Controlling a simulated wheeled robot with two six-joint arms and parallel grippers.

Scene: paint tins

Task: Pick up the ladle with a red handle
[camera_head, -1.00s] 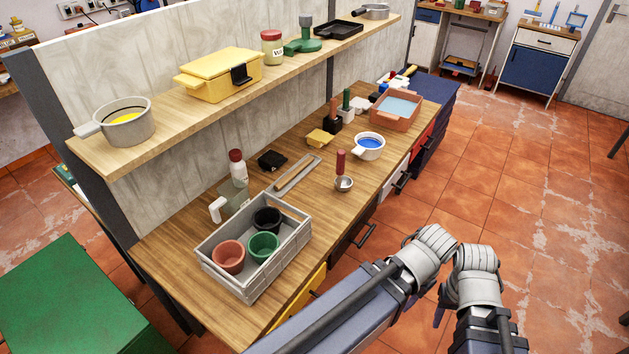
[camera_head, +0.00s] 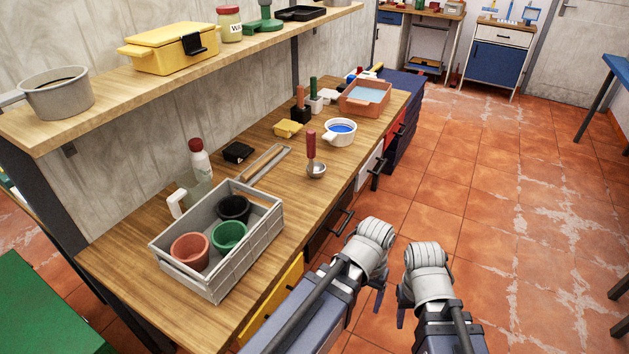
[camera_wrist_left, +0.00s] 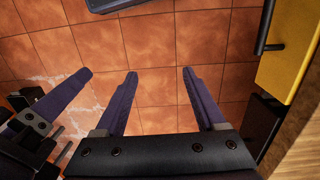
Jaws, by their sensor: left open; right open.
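The ladle (camera_head: 311,146) has a red handle and a small metal bowl (camera_head: 316,171). It stands on the wooden workbench near its front edge, handle up. My left gripper (camera_head: 379,297) hangs in front of the bench, lower right of the ladle and apart from it. In the left wrist view its two fingers (camera_wrist_left: 158,75) are spread with only floor tiles between them. My right gripper (camera_head: 402,316) is to its right, over the floor, its fingers partly hidden. One of its fingers shows at the left of the wrist view (camera_wrist_left: 62,100).
A grey crate (camera_head: 265,238) with several pots stands left of the ladle on the bench (camera_head: 135,255). A white pan with blue paint (camera_head: 340,131) is behind the ladle. A shelf (camera_head: 190,72) overhangs the back. Drawer handles jut out in front.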

